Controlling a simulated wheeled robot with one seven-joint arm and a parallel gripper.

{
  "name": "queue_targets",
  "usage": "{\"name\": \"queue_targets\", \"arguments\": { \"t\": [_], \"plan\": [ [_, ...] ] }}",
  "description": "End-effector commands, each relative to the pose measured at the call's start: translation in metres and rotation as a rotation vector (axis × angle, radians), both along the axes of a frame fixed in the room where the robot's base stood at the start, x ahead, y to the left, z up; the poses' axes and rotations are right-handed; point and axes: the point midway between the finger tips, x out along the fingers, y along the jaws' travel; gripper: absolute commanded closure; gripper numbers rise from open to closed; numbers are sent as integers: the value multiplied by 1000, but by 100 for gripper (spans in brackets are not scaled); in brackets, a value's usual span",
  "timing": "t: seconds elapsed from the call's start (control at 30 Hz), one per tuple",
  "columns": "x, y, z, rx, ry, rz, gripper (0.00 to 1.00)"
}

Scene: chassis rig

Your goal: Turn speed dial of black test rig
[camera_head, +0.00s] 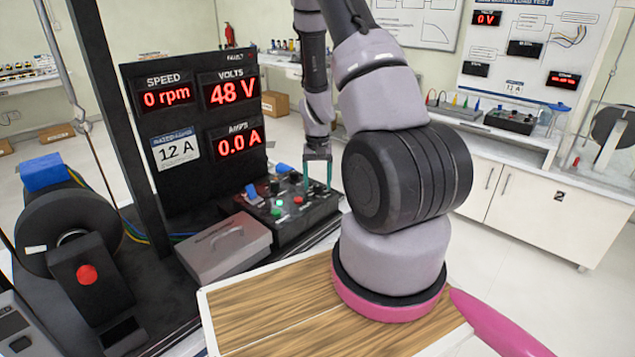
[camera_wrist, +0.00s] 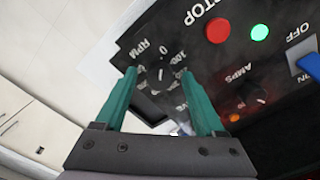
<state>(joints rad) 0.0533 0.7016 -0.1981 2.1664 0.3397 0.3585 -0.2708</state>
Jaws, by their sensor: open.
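The black test rig's control box (camera_head: 310,218) stands on the bench beside the display panel. Its speed dial (camera_wrist: 159,74), a black knob marked RPM with a scale starting at 0, shows in the wrist view. My gripper (camera_head: 317,184) hangs over the box's right part. In the wrist view its green fingers (camera_wrist: 158,76) are open, with the dial appearing between the tips. I cannot tell whether they touch it. The speed display (camera_head: 167,97) reads 0 rpm. The volts display (camera_head: 232,91) reads 48 V and the amps display (camera_head: 239,143) 0.0 A.
On the box are a red STOP button (camera_wrist: 218,30), a lit green light (camera_wrist: 260,32), an AMPS dial (camera_wrist: 254,101) and a blue switch (camera_wrist: 310,66). A grey lidded box (camera_head: 222,248) sits left of the control box. A dark wheel (camera_head: 50,220) stands at the far left.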

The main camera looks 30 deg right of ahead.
Motion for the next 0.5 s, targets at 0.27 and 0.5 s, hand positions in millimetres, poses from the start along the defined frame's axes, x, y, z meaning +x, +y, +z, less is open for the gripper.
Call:
{"name": "queue_targets", "arguments": {
  "t": [0.27, 0.5],
  "plan": [
    [0, 0, 0, 0, 0, 0, 94],
    [0, 0, 0, 0, 0, -8, 100]
  ]
}}
